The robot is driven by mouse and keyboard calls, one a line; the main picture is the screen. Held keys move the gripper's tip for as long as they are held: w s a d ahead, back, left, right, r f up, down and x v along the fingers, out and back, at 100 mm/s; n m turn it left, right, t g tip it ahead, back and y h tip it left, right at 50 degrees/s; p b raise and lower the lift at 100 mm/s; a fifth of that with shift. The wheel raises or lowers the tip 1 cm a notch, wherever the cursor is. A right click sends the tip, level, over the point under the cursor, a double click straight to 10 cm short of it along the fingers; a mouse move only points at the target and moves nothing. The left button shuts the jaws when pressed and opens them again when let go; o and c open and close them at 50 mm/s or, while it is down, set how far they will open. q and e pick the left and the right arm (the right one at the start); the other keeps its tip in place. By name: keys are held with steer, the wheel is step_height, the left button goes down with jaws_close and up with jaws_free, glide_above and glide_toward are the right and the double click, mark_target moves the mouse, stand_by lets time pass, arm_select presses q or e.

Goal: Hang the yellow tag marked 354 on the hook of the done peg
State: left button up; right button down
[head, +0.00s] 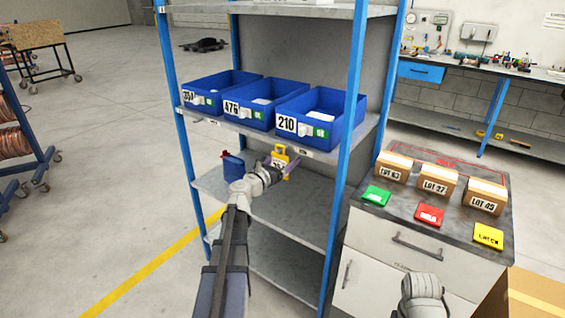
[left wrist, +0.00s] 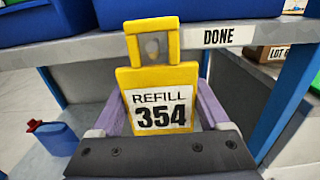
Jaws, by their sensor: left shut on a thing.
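The yellow tag (left wrist: 187,75) carries a white label reading REFILL 354 and has a square hole in its top tab. My left gripper (left wrist: 162,108) is shut on the tag, with a purple finger at each side. In the head view the tag (head: 280,150) is upright in my left gripper (head: 280,167), just below the middle shelf's front edge. A DONE label (left wrist: 232,36) is on that edge, right of the tag's top. A small pale rounded thing (left wrist: 152,47) shows through the hole, perhaps the done peg; I cannot tell whether it passes through.
Blue bins marked 354 (head: 207,99), 476 (head: 254,108) and 210 (head: 303,122) stand on the middle shelf. A blue can with a red cap (head: 233,166) stands on the shelf below. A blue post (head: 343,165) rises right of the tag. A cabinet (head: 440,215) holds lot boxes.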

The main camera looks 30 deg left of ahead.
mark_target(279, 166)
arm_select(q)
steer(key=shift+w+f, duration=0.4)
steer(key=shift+w, duration=0.05)
stand_by(0.6)
steer(key=o, duration=1.2)
steer(key=s, duration=0.7)
steer(key=shift+s+a, duration=0.3)
steer(key=shift+s, duration=0.1)
